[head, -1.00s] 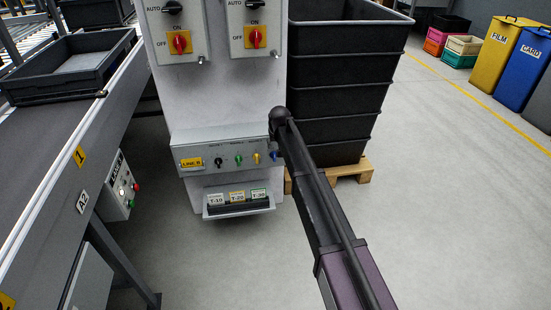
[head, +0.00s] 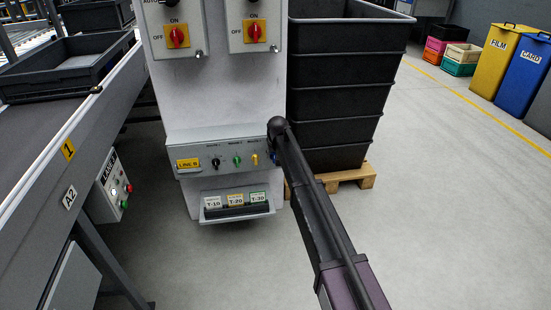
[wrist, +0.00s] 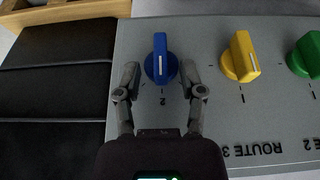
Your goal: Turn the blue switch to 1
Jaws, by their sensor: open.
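The blue switch (wrist: 160,64) is a round knob with a raised grip bar and a white line, on a grey panel (wrist: 215,115). In the wrist view the panel lettering is upside down. The grip bar stands upright in the picture, in line with a "2" printed below it. A "1" label for this switch is not readable. My gripper (wrist: 158,72) is open, one finger on each side of the knob; I cannot tell whether they touch it. In the head view the blue switch (head: 275,158) is mostly hidden by my arm, and the gripper is hidden too.
A yellow knob (wrist: 240,58) and a green knob (wrist: 307,55) sit beside it, with a black knob (head: 215,162) further left in the head view. Stacked dark crates (head: 340,90) stand close right of the panel. A conveyor (head: 70,130) runs along the left.

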